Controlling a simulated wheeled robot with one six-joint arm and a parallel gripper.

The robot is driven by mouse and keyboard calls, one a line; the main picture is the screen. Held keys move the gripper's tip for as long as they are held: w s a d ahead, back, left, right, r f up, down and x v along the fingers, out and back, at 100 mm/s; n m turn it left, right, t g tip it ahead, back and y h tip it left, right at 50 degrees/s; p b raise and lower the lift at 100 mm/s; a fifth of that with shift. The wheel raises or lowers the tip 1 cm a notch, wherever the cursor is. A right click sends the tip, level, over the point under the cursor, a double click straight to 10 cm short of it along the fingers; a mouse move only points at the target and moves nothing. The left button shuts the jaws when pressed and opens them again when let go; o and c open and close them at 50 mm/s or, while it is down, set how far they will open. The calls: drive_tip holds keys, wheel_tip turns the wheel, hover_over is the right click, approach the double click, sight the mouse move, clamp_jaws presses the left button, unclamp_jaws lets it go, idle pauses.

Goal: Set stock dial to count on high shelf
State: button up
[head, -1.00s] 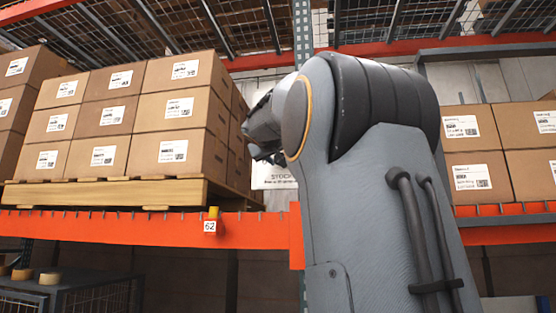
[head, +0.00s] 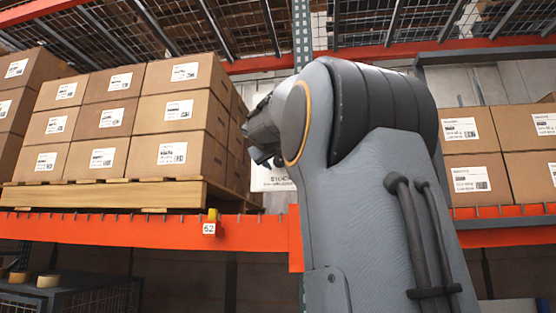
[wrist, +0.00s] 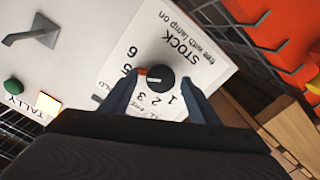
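The stock dial (wrist: 160,78) is a black round knob with a white line, on a white STOCK panel (wrist: 185,35) in the wrist view. Printed numbers ring it; 1, 2, 3, 5 and 6 are readable. The white line points left in the picture, toward a small orange patch. My gripper (wrist: 158,84) is open, one finger on each side of the knob; I cannot tell whether they touch it. In the head view my arm hides most of the panel (head: 272,179). Cartons (head: 175,110) stand stacked on a wooden pallet (head: 110,194) on the high shelf.
A pale lit lamp (wrist: 48,103) sits by the word TALLY, near a green button (wrist: 12,87) and a grey lever (wrist: 36,37). The orange shelf beam (head: 120,229) carries a tag reading 62 (head: 209,228). More cartons (head: 475,178) stand at the right.

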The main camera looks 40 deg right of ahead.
drive_tip(key=b+v, duration=0.3)
drive_tip(key=v, duration=0.4)
drive_tip(key=shift+s+a+b, duration=0.25)
drive_tip(key=shift+b, duration=0.1)
drive_tip(key=shift+f, duration=0.1)
